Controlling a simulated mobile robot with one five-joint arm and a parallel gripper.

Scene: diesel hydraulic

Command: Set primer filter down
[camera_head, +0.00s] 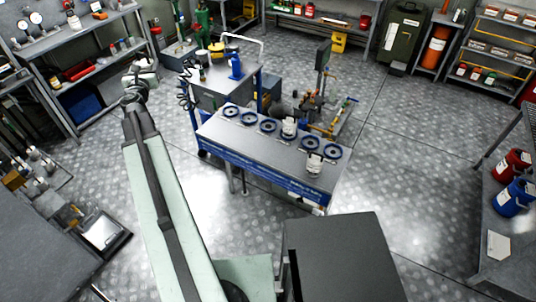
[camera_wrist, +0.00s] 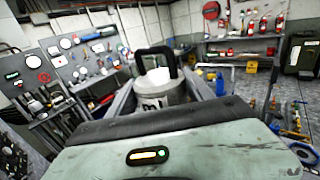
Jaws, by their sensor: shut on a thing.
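The primer filter (camera_wrist: 162,88) appears as a pale grey and white canister with a black loop at its top. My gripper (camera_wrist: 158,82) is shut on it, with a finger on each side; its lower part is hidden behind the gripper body. In the head view my gripper (camera_head: 136,90) is at the end of the raised arm at upper left, left of the cart and apart from it. The blue-sided cart (camera_head: 222,142) has a grey top with a row of blue rings. Two similar pale filters stand there, one near the middle (camera_head: 289,128) and one near the right end (camera_head: 314,164).
A grey bench with a blue device (camera_head: 235,66) stands behind the cart. Shelves (camera_head: 90,62) line the upper left. A side table (camera_head: 497,270) holds a red and a blue bucket at right. Open floor (camera_head: 410,170) lies right of the cart.

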